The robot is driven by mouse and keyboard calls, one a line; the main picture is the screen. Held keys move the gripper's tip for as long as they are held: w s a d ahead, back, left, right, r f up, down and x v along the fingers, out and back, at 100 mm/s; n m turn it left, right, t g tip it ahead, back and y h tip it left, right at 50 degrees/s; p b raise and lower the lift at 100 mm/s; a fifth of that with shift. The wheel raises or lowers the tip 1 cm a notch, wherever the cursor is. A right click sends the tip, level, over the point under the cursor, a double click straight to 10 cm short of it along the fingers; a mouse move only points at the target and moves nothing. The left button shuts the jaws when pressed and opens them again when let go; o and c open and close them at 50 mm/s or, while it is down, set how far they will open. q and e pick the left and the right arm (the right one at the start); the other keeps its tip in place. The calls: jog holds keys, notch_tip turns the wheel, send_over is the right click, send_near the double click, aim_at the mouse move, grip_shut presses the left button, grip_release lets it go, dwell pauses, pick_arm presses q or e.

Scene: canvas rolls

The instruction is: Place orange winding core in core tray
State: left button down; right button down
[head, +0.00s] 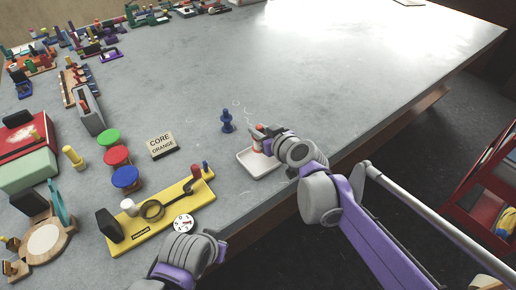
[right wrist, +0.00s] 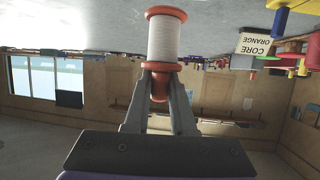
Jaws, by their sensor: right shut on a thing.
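My right gripper (right wrist: 161,82) is shut on the orange winding core (right wrist: 165,38), a spool with orange-red flanges and a white middle. The fingers grip its orange end, and the white part sticks out beyond the fingertips. In the head view the right gripper (head: 267,138) holds the core above or at the white core tray (head: 266,171), near the table's front edge. The arm hides part of the tray, and I cannot tell whether the core touches it.
A blue peg-like piece (head: 227,122) stands left of the tray. A CORE ORANGE sign (head: 161,145) and a yellow fixture board (head: 165,218) lie farther left, with green, red and blue discs (head: 117,156) beyond.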

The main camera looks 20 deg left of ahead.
jog(key=shift+f+b, duration=0.3)
jog(key=shift+f, duration=2.6)
jog(key=shift+f, duration=0.15)
jog(key=c, duration=0.8)
grip_release()
jog(key=shift+o, duration=0.2)
jog(key=shift+s+d+r, duration=0.1)
jog(key=shift+d+r, duration=0.05)
jog(key=shift+r, duration=0.15)
jog(key=v, duration=1.1)
jog(key=shift+s+d+p, duration=0.2)
jog(key=shift+s+p, duration=0.05)
jog(key=shift+p, duration=0.2)
